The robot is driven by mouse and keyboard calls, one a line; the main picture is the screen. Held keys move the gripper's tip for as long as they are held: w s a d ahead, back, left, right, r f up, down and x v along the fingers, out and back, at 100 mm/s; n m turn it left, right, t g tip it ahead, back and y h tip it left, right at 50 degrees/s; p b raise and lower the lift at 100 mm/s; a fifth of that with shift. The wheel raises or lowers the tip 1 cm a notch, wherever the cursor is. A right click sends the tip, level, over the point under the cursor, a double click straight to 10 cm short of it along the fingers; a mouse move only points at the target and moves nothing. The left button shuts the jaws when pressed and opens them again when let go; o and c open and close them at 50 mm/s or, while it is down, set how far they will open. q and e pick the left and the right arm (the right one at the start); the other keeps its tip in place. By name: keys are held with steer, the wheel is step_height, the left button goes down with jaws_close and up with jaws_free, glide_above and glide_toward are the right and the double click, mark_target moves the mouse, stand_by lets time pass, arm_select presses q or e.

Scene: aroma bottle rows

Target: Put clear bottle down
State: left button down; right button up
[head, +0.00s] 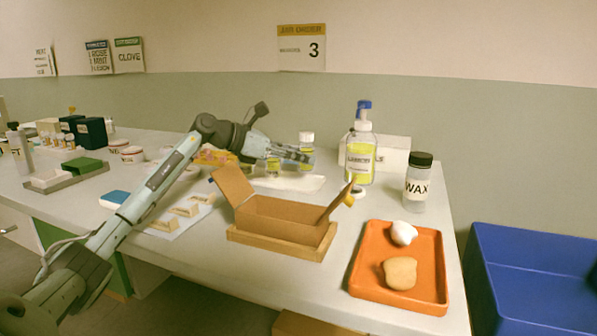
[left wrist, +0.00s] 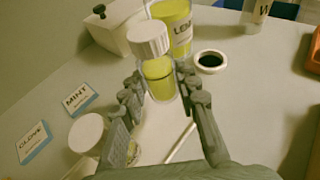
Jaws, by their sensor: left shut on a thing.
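The clear bottle has a white ribbed cap (left wrist: 148,39) and yellow liquid (left wrist: 159,76) inside. My left gripper (left wrist: 160,84) is shut on it, with a finger on each side of the body below the cap. In the head view my left gripper (head: 298,155) reaches from the left across the table to the clear bottle (head: 307,139), which is partly hidden by the fingers. The bottle looks nearly upright. I cannot tell whether its base touches the table. My right gripper is not in view.
A yellow pump bottle (head: 359,160) stands close right of the held bottle, before a white box (head: 394,153). Small bottles stand near my left wrist. An open cardboard box (head: 283,220), wax jar (head: 417,187) and orange tray (head: 430,298) are nearer. A round dark-centred dish (left wrist: 210,61) lies beside the bottle.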

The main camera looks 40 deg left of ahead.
mark_target(300, 168)
arm_select(q)
step_height(300, 168, down, 3)
steer(key=shift+d+f, duration=0.1)
steer(key=shift+f, duration=0.3)
steer(key=c, duration=1.4)
jaws_free()
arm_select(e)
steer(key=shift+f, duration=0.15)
arm_select(q)
steer(key=shift+s+a+r, duration=0.1)
steer(key=shift+s+a, duration=0.25)
steer(key=b+v, duration=0.2)
steer(key=v, duration=0.8)
steer(key=shift+s+b, duration=0.15)
steer(key=shift+b, duration=0.2)
steer(key=shift+s+a+r, duration=0.15)
steer(key=shift+s+r, duration=0.15)
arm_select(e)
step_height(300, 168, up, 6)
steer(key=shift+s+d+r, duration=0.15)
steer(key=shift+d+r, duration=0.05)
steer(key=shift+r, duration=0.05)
